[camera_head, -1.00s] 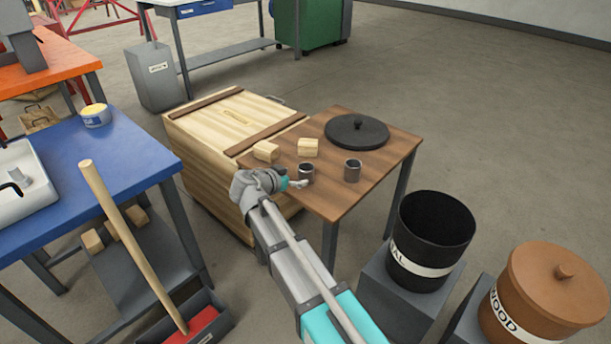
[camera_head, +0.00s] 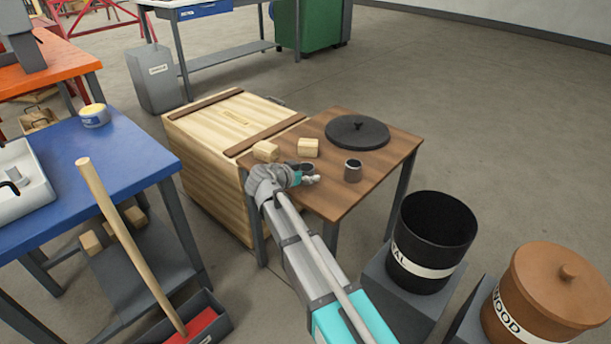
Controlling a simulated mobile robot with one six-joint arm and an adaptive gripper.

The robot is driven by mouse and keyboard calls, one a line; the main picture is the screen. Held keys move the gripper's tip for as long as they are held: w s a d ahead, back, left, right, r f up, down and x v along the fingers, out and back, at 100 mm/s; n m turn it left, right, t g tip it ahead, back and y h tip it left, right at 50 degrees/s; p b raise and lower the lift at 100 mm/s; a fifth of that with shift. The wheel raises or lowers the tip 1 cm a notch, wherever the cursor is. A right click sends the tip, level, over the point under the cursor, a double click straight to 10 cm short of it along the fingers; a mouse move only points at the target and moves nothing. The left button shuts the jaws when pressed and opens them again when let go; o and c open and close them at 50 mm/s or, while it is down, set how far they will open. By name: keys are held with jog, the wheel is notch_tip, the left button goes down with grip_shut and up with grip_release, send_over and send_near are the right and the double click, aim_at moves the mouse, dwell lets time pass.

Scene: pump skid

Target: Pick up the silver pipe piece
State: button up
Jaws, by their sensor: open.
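Two short dark-silver pipe pieces stand on the brown wooden table (camera_head: 335,198). The right pipe piece (camera_head: 352,172) is fully visible and upright. The left pipe piece (camera_head: 306,166) is mostly hidden behind my gripper; only its upper rim shows. My gripper (camera_head: 316,179) is at the table's left part, right in front of the left pipe piece, with its fingers pointing right. It is open, and nothing shows between the fingers. I cannot tell whether it touches the left piece.
Two wooden blocks (camera_head: 308,148) and a round black lid (camera_head: 357,132) lie behind on the table. A wooden crate (camera_head: 190,165) stands left of it. A black bin (camera_head: 432,235) and a brown lidded "WOOD" bin (camera_head: 545,295) stand front right. A blue bench (camera_head: 130,155) is at left.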

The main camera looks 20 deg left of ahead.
aim_at(306, 163)
jog(key=c, duration=1.2)
jog(key=shift+r, duration=0.15)
notch_tip(306, 163, up, 3)
jog(key=p, duration=0.3)
jog(key=shift+s+d+r+p, duration=0.5)
jog(key=shift+s+r+p, duration=1.15)
jog(key=shift+s, duration=0.65)
jog(key=shift+s+d+r+p, duration=0.5)
jog(key=shift+s+r+p, duration=1.15)
jog(key=shift+s, duration=0.6)
jog(key=shift+s+d+r+p, duration=0.5)
jog(key=shift+s+r+p, duration=1.15)
jog(key=shift+s, duration=0.65)
jog(key=shift+f, duration=0.1)
